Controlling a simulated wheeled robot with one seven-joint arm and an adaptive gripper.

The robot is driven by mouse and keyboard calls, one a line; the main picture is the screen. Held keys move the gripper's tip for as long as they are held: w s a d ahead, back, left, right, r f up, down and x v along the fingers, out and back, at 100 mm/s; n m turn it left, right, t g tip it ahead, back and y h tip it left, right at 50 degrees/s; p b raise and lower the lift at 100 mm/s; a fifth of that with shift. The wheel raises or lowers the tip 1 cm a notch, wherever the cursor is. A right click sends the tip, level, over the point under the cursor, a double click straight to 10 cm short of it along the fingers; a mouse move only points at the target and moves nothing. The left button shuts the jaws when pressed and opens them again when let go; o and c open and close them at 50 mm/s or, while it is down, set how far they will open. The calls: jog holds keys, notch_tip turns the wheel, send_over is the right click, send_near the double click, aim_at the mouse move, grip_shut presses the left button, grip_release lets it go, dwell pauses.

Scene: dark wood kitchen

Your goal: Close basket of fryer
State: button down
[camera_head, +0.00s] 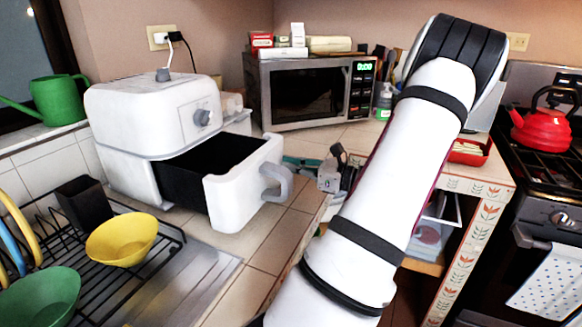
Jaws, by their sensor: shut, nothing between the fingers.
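The white fryer (150,120) stands on the tiled counter at the left, with a dial on its front. Its basket (232,196) is pulled well out toward the right, showing a dark, empty-looking inside. The grey handle (277,183) sticks out from the basket's front. My gripper (330,178) is to the right of the handle, apart from it as far as I can see. It is shut and empty. My white arm hides part of the counter behind it.
A dish rack with a yellow bowl (122,239) and a green bowl (42,298) lies in front of the fryer. A microwave (315,92) stands behind. A red kettle (541,130) sits on the stove at right. A green watering can (57,98) is at far left.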

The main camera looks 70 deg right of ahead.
aim_at(234, 152)
jog(key=shift+w, duration=0.1)
jog(key=w, duration=0.5)
jog(key=w+d, duration=0.1)
jog(key=w, duration=0.5)
jog(key=w+d, duration=0.1)
jog(key=w, duration=0.5)
jog(key=shift+w+b, duration=0.15)
jog(key=shift+b, duration=0.25)
jog(key=shift+w, duration=0.15)
jog(key=shift+r, duration=0.15)
